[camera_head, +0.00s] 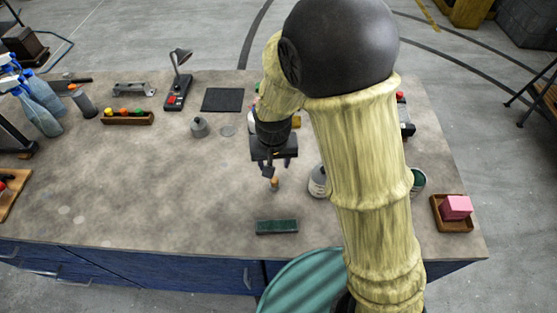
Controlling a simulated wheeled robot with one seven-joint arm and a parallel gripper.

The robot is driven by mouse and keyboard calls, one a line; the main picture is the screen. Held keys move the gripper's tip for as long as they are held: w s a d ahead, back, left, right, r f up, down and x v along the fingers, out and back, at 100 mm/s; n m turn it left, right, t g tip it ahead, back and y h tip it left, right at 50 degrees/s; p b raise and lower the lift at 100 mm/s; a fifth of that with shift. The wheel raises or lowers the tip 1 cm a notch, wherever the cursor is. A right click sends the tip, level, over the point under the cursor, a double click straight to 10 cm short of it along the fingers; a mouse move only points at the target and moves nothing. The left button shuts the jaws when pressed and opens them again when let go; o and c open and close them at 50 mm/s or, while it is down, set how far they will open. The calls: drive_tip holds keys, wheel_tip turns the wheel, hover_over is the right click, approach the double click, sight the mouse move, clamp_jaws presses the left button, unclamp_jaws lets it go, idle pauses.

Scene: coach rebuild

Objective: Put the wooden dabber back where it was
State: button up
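A small tan, upright piece that looks like the wooden dabber (275,184) stands on or just above the grey worktop (180,190), near the middle of the bench. My gripper (272,168) points down just above and behind it. The arm and the dark gripper body hide part of the fingers. I cannot tell whether the fingers touch the dabber or are apart from it.
A green block (277,227) lies in front, near the bench edge. A white-labelled can (318,182) stands close on the right. A wooden tray (438,212) holds a pink block (456,207). The left-centre worktop is clear.

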drive_tip(key=s+d+r, duration=0.2)
drive_tip(key=d, duration=0.5)
drive_tip(key=s+d+r+m, duration=0.1)
drive_tip(key=s+d+r, duration=0.1)
drive_tip(key=d, duration=0.4)
drive_tip(key=s+d+r+m+t, duration=0.1)
drive_tip(key=s+d+r, duration=0.2)
drive_tip(key=d, duration=0.4)
drive_tip(key=shift+d+r, duration=0.35)
drive_tip(key=shift+r, duration=0.1)
drive_tip(key=shift+c, duration=1.3)
